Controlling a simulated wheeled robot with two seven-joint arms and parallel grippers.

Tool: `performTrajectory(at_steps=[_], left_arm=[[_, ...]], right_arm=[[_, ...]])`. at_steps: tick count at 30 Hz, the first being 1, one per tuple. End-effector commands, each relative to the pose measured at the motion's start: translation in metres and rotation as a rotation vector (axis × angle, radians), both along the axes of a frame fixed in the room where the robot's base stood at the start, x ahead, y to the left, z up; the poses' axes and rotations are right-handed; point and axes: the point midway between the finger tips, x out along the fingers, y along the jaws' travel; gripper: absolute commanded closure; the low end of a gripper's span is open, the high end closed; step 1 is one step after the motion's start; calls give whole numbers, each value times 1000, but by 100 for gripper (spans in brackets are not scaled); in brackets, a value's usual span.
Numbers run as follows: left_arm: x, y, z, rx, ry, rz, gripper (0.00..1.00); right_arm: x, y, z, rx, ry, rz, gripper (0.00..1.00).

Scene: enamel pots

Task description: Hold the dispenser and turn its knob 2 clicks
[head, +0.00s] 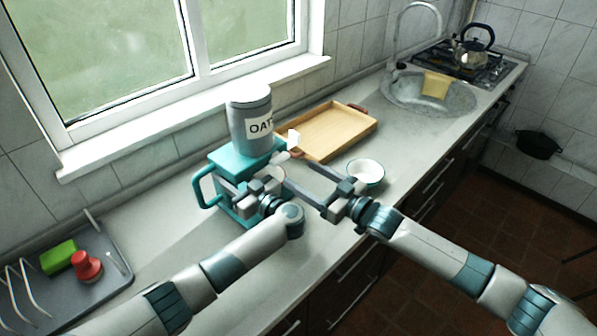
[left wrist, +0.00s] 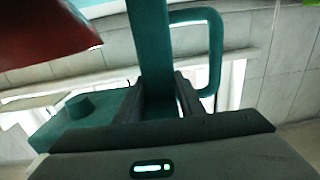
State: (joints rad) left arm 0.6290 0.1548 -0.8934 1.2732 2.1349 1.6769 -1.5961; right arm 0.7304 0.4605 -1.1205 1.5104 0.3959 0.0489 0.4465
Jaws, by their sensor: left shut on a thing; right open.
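The dispenser is a teal stand (head: 232,160) with a grey canister (head: 250,122) marked "OAT" on top and a loop handle (head: 203,188) on its left. It stands upright on the counter. My left gripper (head: 238,190) is shut on a teal upright part of the stand, which shows between the fingers in the left wrist view (left wrist: 156,95).
A wooden tray (head: 345,147) lies behind. A pale bowl (head: 366,174) stands right of the dispenser, close to my right gripper. A grey rack (head: 110,262) with a green block (head: 58,256) and a red item (head: 87,268) is at left. The sink (head: 400,95) and kettle (head: 472,50) are far right.

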Motion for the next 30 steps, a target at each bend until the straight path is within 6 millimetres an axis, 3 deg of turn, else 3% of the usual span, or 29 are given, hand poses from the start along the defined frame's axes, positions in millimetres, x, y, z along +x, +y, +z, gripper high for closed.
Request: performTrajectory(at_steps=[14,15,18,30], left_arm=[[0,0,1,1,0,1,100],[0,0,1,1,0,1,63],[0,0,1,1,0,1,43],[-2,-3,0,-1,1,0,43]], right_arm=[[-1,-6,1,-2,-1,-4,33],[-1,-6,1,-2,-1,-4,33],[-1,-6,1,-2,-1,-4,33],[-1,-6,1,-2,-1,-4,33]])
